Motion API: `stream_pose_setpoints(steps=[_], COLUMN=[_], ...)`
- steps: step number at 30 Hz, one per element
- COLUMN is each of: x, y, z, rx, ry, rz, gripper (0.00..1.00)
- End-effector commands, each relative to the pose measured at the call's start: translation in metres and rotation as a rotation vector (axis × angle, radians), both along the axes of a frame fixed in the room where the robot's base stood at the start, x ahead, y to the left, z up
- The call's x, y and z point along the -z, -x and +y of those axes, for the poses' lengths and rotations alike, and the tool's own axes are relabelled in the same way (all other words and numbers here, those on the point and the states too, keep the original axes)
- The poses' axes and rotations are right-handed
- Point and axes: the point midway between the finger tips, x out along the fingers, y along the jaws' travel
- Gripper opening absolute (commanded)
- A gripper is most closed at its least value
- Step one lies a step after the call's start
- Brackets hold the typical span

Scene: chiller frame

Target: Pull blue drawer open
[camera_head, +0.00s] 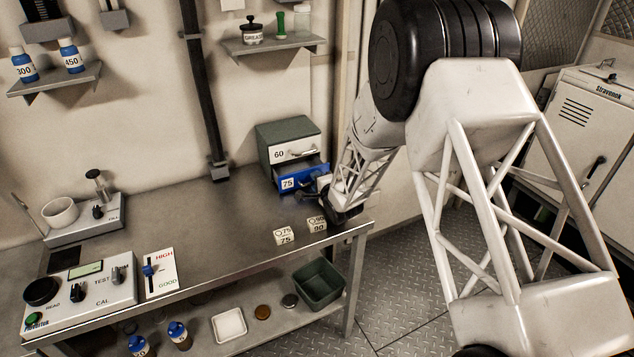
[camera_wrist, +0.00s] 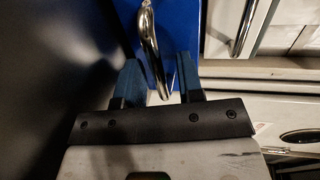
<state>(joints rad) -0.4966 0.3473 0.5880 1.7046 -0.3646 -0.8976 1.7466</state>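The blue drawer (camera_head: 290,183), labelled 75, is the lower drawer of a small green cabinet (camera_head: 284,133) at the back right of the bench. Its front stands out from the cabinet, and a dark gap shows above it, so it is partly open. My gripper (camera_head: 324,187) is at the right part of its front. In the wrist view, the blue front (camera_wrist: 176,30) is ahead, and its curved metal handle (camera_wrist: 149,40) reaches between the two blue fingers of my gripper (camera_wrist: 158,75). The fingers are apart, with gaps beside the handle. My arm hides the drawer's right end.
The white upper drawer (camera_head: 290,150), labelled 60, is shut above. Two small number blocks, marked 75 (camera_head: 284,236) and 90 (camera_head: 317,224), stand near the bench's front edge. The middle of the bench (camera_head: 190,215) is clear.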

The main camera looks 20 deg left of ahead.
Motion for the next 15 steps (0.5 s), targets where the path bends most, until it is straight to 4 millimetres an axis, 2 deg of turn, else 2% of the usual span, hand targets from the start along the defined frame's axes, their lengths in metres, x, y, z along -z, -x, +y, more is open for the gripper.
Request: stream_pose_setpoints(steps=[9,15], x=[-0.002,-0.012], y=[0.0,0.0], z=[0.0,0.0], rx=[-0.001,-0.001], ry=[-0.001,-0.001], rz=[-0.001,-0.002], gripper=[0.34,0.34])
